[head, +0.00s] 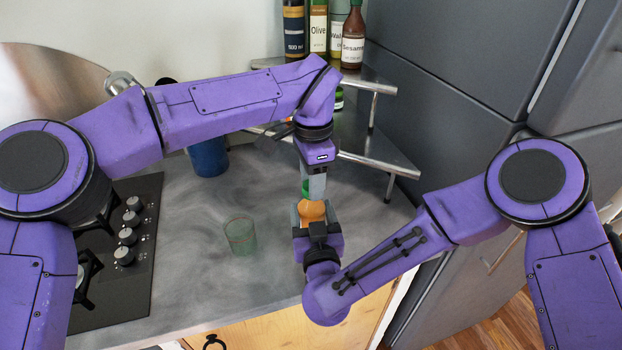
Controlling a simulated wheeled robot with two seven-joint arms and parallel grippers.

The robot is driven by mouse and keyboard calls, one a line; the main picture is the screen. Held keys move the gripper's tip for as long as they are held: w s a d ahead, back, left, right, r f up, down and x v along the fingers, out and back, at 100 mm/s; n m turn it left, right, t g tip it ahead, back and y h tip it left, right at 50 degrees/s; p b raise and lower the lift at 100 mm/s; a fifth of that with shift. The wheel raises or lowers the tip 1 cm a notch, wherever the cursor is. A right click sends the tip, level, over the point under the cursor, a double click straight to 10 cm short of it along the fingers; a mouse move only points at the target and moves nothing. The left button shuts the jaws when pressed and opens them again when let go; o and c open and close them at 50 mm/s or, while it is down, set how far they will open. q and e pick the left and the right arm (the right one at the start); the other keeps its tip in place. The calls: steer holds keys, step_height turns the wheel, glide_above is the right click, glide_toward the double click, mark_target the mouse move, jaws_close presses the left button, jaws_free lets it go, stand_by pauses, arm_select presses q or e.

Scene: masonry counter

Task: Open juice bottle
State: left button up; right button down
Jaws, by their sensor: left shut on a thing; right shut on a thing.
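The juice bottle (311,211) is orange with a green cap (307,187) on top. It is upright over the counter, near the right part of the worktop. My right gripper (312,222) comes from the front and is shut on the bottle's body, hiding its lower part. My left gripper (314,185) points down from above and is shut on the green cap, partly covering it. The cap looks to be at the bottle's neck; whether a gap lies between them is too small to tell.
A green glass (241,236) stands on the grey counter (200,260) left of the bottle. A stove with knobs (128,236) is at the left. A blue container (208,158) stands behind. A corner shelf (378,165) holds bottles (352,38). Grey cabinets (450,100) bound the right.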

arm_select(q)
steer(key=shift+s+d, duration=0.2)
arm_select(e)
steer(key=shift+a, duration=0.1)
arm_select(q)
steer(key=shift+w+r, duration=0.2)
steer(key=shift+r, duration=0.25)
arm_select(e)
steer(key=shift+w+f, duration=0.15)
arm_select(q)
steer(key=shift+r, duration=0.5)
steer(key=shift+a+r, duration=0.1)
steer(key=shift+r, duration=2)
arm_select(e)
steer(key=c, duration=0.5)
jaws_free()
steer(key=shift+c, duration=0.2)
steer(key=o, duration=0.5)
